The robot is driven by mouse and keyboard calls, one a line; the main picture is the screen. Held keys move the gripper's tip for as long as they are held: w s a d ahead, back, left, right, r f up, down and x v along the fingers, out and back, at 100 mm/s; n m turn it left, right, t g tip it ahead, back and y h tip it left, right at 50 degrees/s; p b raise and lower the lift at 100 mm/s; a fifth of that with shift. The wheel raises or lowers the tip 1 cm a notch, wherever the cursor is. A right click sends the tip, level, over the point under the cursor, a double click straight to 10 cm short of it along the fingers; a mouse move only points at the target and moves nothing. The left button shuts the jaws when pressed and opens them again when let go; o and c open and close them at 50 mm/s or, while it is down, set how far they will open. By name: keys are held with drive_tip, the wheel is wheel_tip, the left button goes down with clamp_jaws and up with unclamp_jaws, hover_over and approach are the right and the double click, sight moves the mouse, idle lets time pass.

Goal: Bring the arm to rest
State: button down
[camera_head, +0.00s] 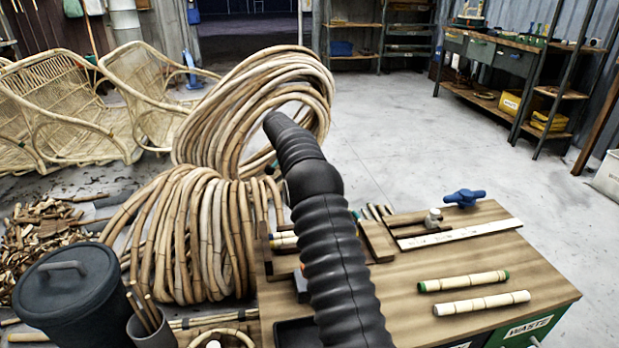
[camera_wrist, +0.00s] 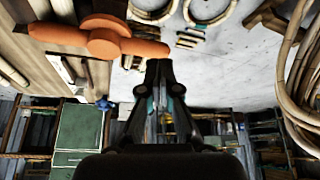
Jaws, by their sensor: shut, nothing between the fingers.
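My gripper (camera_wrist: 159,72) shows in the wrist view at the middle, with its dark fingers together and nothing visible between them. In the head view my black ribbed arm crosses the middle of the picture, and the gripper itself cannot be made out there. The wooden workbench (camera_head: 405,290) stands at the front right. It also shows at the upper left of the wrist view, which looks tilted over.
Rattan coils (camera_head: 185,235) lie left of my arm. A dark lidded bin (camera_head: 75,300) stands at the front left. The grey floor (camera_head: 400,130) behind is clear.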

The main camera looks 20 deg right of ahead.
idle(0.5)
drive_tip(key=s+a+f+n+g+y, duration=0.1)
drive_tip(key=s+a+f+n+y, duration=0.1)
drive_tip(key=s+a+f+n, duration=0.35)
drive_tip(key=s+a+r+n+t+y, duration=0.1)
drive_tip(key=s+r, duration=0.5)
drive_tip(key=s, duration=0.9)
drive_tip(key=s+a+r+n+t+y, duration=0.1)
drive_tip(key=s+a+r+n, duration=0.5)
drive_tip(key=s, duration=1)
drive_tip(key=s+a+r+n+t+y, duration=0.1)
drive_tip(key=s+a+r+n+t, duration=0.2)
drive_tip(key=s, duration=1.3)
drive_tip(key=shift+s+a+r+t, duration=0.15)
drive_tip(key=shift+a+r+t, duration=0.15)
drive_tip(key=shift+a+r, duration=1.55)
drive_tip(key=shift+d+r, duration=0.45)
drive_tip(key=shift+d, duration=0.05)
